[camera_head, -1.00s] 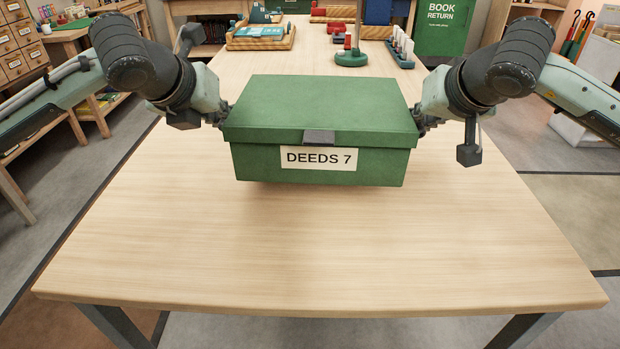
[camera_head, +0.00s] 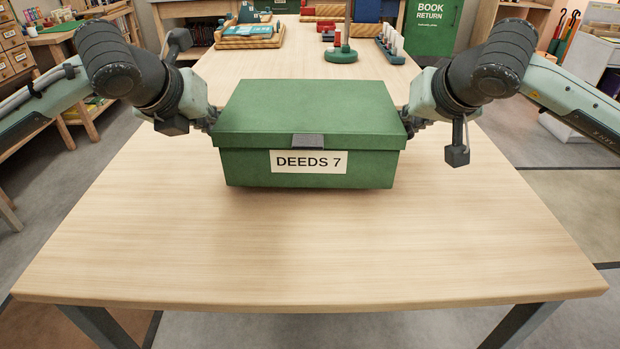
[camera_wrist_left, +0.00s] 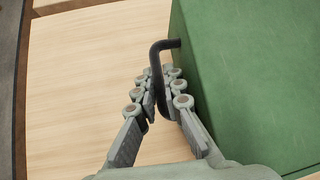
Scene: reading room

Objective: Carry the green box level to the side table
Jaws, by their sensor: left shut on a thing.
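The green box (camera_head: 309,120) has a shut lid, a grey latch and a "DEEDS 7" label. It looks about level, with a shadow under it on the wooden table (camera_head: 300,250); any gap below is hard to judge. My left gripper (camera_head: 212,120) is at the box's left side. In the left wrist view its fingers (camera_wrist_left: 160,95) are closed around the black handle (camera_wrist_left: 155,70) on the side of the green box (camera_wrist_left: 250,80). My right gripper (camera_head: 408,122) is at the right side; its fingertips are mostly hidden. I cannot tell which furniture is the side table.
The table is clear in front of the box. Behind stand a green round base with a post (camera_head: 341,54), a wooden tray with books (camera_head: 250,36) and blocks. A green book return bin (camera_head: 434,28) is at the back. Wooden furniture (camera_head: 75,35) stands at the left.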

